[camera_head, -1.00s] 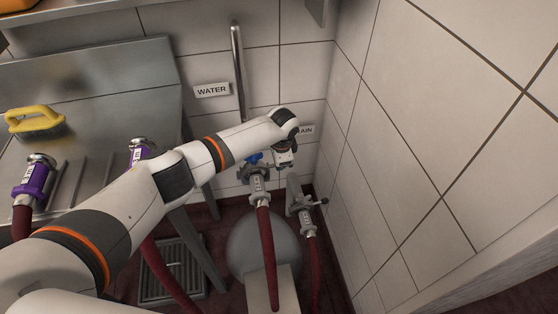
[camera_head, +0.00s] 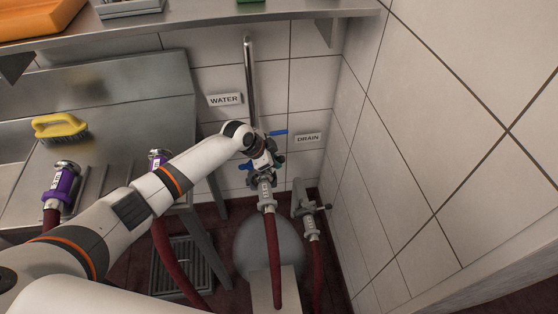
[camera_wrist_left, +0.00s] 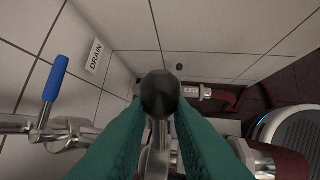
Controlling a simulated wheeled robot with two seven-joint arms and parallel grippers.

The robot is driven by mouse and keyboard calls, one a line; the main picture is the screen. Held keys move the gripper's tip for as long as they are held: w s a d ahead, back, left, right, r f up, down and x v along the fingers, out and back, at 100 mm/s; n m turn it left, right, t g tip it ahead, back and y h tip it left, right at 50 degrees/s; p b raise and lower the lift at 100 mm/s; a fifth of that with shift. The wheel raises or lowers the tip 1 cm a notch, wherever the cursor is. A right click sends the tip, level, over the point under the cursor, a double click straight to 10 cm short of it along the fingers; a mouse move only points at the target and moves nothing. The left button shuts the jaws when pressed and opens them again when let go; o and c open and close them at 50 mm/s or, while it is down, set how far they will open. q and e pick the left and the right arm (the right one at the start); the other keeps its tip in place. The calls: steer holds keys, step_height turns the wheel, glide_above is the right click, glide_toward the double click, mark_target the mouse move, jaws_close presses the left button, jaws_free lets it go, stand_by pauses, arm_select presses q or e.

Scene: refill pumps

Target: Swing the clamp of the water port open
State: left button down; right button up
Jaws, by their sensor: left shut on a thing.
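The water port (camera_head: 265,184) is at the foot of the steel pipe, with a red hose (camera_head: 273,250) hanging from it. My left gripper (camera_head: 270,160) is at this port and hides part of it in the head view. In the left wrist view its green fingers (camera_wrist_left: 158,120) are shut on a round dark knob (camera_wrist_left: 158,93), with a metal part running below it. This knob looks like the end of the water port's clamp. How far the clamp is swung cannot be told. My right gripper is not in view.
A blue-handled valve (camera_wrist_left: 54,82) is close to the left of my fingers. The drain port (camera_head: 306,206) with its hose is to the right, near the tiled wall (camera_head: 440,130). Purple-collared hose ends (camera_head: 62,182) and a yellow brush (camera_head: 60,127) are on the steel sink.

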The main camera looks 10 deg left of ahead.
arm_select(q)
steer(key=shift+s+a+r+t+h, duration=0.15)
steer(key=shift+a+r+t+h, duration=0.15)
steer(key=shift+a+r+h, duration=0.15)
steer(key=c, duration=1.3)
jaws_free()
steer(key=v, duration=1.2)
steer(key=shift+b, duration=0.35)
